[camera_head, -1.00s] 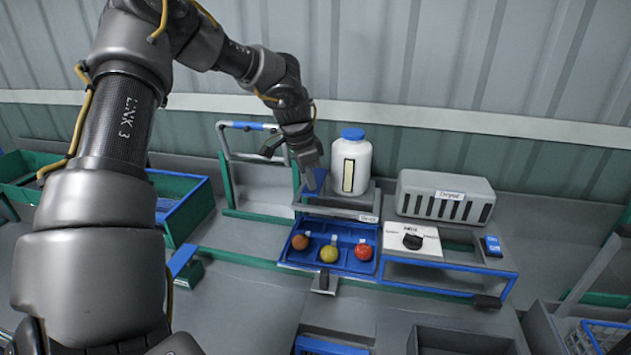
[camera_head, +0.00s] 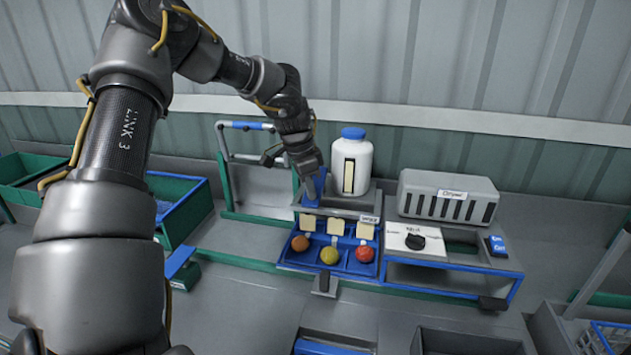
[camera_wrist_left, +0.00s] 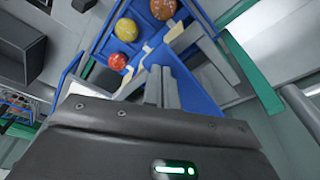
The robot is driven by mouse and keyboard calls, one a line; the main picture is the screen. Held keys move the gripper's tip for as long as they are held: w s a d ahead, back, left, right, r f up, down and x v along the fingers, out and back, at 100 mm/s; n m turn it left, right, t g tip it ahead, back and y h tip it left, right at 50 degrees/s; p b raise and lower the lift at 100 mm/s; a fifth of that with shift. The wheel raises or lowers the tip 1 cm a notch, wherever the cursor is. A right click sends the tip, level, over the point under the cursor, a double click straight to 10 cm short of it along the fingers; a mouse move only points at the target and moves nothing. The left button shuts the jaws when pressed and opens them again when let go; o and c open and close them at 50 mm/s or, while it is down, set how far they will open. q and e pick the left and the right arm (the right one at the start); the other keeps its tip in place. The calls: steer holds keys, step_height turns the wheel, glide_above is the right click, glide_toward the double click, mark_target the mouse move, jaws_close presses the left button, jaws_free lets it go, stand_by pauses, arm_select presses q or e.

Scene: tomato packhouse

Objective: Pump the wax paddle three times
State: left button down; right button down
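The blue wax paddle (camera_head: 313,188) stands tilted at the back left of the blue fruit tray (camera_head: 290,258). My left gripper (camera_head: 308,173) is at the paddle's top, pointing down; its fingertips are partly hidden in the head view. In the left wrist view, its two grey fingers (camera_wrist_left: 161,88) lie close together over the blue paddle (camera_wrist_left: 208,85), with no object seen between them. My right gripper is not in view.
A white bottle with a blue cap (camera_head: 351,160) stands right behind the paddle. A green-and-blue frame (camera_head: 228,175) stands left. Green crates (camera_head: 183,215) lie farther left.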

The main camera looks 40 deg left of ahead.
arm_select(q)
steer(key=shift+w+p+v, duration=0.15)
steer(key=shift+p+v, duration=0.2)
steer(key=shift+v, duration=0.45)
steer(key=shift+w+p+v, duration=0.15)
steer(key=shift+p+v, duration=0.2)
steer(key=shift+v, duration=0.45)
steer(key=shift+d+r, duration=0.1)
steer(key=shift+d, duration=0.05)
steer(key=shift+s+b+x, duration=0.15)
steer(key=shift+b+x, duration=0.7)
steer(key=shift+x, duration=0.05)
steer(key=shift+s+b+x, duration=0.15)
steer(key=shift+b+x, duration=0.7)
steer(key=shift+x, duration=0.05)
steer(key=shift+r, duration=0.15)
steer(key=shift+w+p+v, duration=0.15)
steer(key=shift+p+v, duration=0.35)
steer(key=shift+v, duration=0.35)
steer(key=shift+w+p+v, duration=0.15)
steer(key=shift+p+v, duration=0.35)
steer(key=shift+v, duration=0.35)
steer(key=shift+r, duration=0.1)
